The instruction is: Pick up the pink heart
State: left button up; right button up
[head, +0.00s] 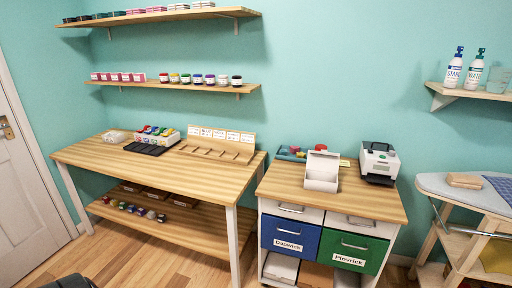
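I cannot make out a pink heart for certain. A blue tray (284,156) at the back left of the cabinet top holds small coloured pieces, among them a pinkish-red one (296,149). Their shapes are too small to tell. A red piece (320,147) shows just behind the open white box (322,171), which hides part of that area. Neither of my grippers is in view. A dark rounded part at the bottom left edge is too cropped to identify.
A wooden table (120,163) stands left of the cabinet (363,205), with a narrow gap between. A white-and-black machine (379,161) sits at the cabinet's back right. An ironing board (435,186) is at the right. The cabinet top's front is clear.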

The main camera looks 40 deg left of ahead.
aim_at(293, 149)
jog(key=u, duration=0.75)
jog(key=i, duration=1.35)
jog(key=z, duration=0.4)
